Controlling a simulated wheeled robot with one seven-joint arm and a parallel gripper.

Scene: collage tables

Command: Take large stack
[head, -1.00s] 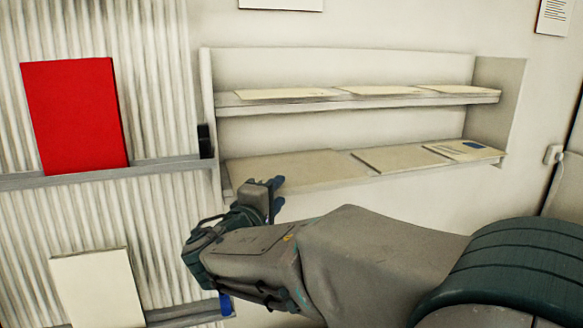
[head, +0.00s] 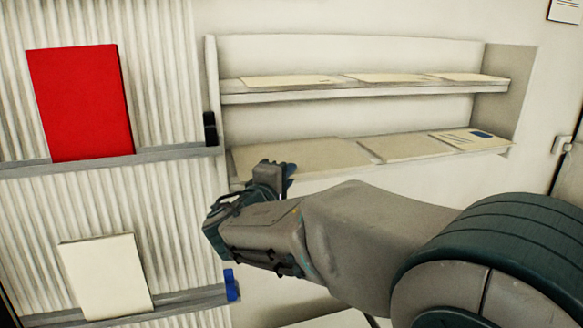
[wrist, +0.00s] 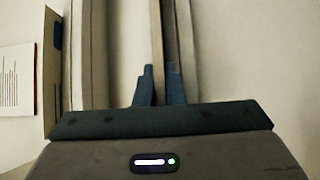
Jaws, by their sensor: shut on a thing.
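The large stack (head: 310,156) is a wide, flat, cream-coloured pile at the left end of the lower shelf. My gripper (head: 288,170) is at the front edge of this stack, near the shelf's left end. In the wrist view, my gripper's two blue fingers (wrist: 160,88) are close together on either side of a thin edge, shut on the stack. The contact itself is partly hidden by the fingers in the head view. The stack still lies flat on the shelf.
Smaller flat piles lie to its right on the lower shelf (head: 345,173), and more lie on the upper shelf (head: 290,97) close above. At the left, a red panel (head: 80,103) and a white panel (head: 106,276) stand on wall ledges.

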